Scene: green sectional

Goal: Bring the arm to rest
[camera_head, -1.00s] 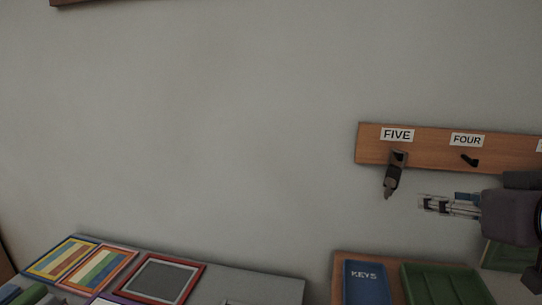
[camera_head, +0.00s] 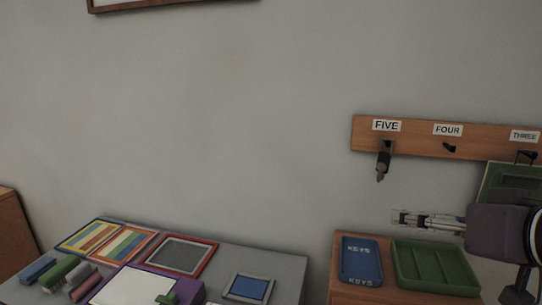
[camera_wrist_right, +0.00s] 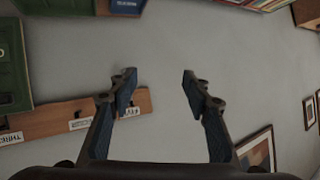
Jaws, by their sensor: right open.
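My right gripper (camera_head: 398,217) comes in from the right in the head view. It is open and empty, in the air below the wooden hook board (camera_head: 420,135) and above the green tray. In the right wrist view its two fingers (camera_wrist_right: 158,90) stand apart with only wall between them. A dark key-like item (camera_head: 382,164) hangs from the hook under the FIVE label, apart from the gripper. The hook under FOUR (camera_head: 449,148) is bare. My left gripper is not in view.
A blue KEYS tray (camera_head: 361,260) and a green compartment tray (camera_head: 435,268) lie on a wooden surface below the gripper. A grey table (camera_head: 290,268) at left holds coloured frames.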

